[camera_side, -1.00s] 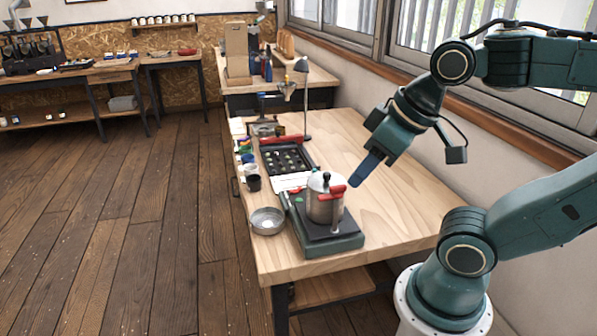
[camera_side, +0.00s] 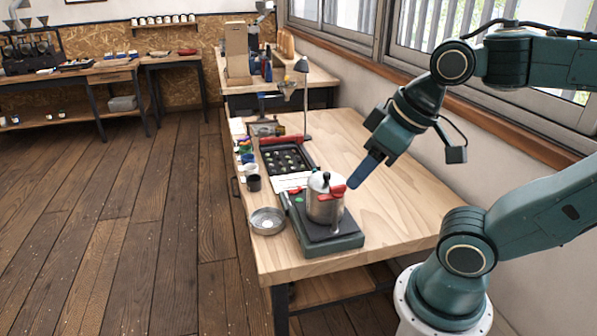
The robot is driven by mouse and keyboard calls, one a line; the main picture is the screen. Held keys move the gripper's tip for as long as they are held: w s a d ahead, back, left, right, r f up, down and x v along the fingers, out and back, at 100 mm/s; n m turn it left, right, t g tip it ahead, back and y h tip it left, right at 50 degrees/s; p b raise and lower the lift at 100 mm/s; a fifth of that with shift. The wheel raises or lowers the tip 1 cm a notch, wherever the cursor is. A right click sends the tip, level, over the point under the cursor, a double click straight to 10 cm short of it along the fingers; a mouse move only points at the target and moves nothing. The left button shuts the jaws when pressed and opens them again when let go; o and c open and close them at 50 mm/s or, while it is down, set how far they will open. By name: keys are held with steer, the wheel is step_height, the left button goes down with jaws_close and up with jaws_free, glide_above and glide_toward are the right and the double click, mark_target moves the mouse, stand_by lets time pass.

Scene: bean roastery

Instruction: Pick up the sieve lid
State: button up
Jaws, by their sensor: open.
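A metal pot (camera_side: 325,205) with a lid (camera_side: 318,181) stands upright on a dark green scale-like base (camera_side: 335,243) near the front of the wooden table. I cannot tell whether this is the sieve lid. A round shallow metal dish, sieve-like (camera_side: 267,221), lies on the table to the left of the base. My gripper (camera_side: 358,181), with blue fingers, hangs just right of and slightly above the pot's lid, apparently empty. The gap between its fingers is hard to see.
A black tray (camera_side: 287,158) with small round things lies behind the pot, with a white sheet (camera_side: 292,182) in front of it. A lamp (camera_side: 304,100) stands at the back. The table's right side is clear.

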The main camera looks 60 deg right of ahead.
steer(key=shift+w+r, duration=0.1)
steer(key=w+d+r+n+g, duration=0.2)
steer(key=w+d+n+g, duration=0.1)
steer(key=w+d+n, duration=0.65)
steer(key=w+d+f+n+g, duration=0.1)
steer(key=w+d+f+n, duration=0.2)
steer(key=d, duration=0.5)
steer(key=w+d+f+n+g+y, duration=0.1)
steer(key=w+d+f+n, duration=0.2)
steer(key=d, duration=0.5)
steer(key=shift+w+f, duration=0.2)
steer(key=shift+w, duration=0.3)
glide_above(327, 173)
steer(key=shift+s+d+f, duration=0.1)
steer(key=shift+d+f, duration=0.05)
steer(key=shift+f, duration=2)
steer(key=shift+d+f, duration=0.15)
steer(key=shift+f, duration=1.95)
steer(key=shift+a+f, duration=0.15)
steer(key=shift+f, duration=1.15)
steer(key=shift+a+f, duration=0.1)
steer(key=shift+f, duration=1.2)
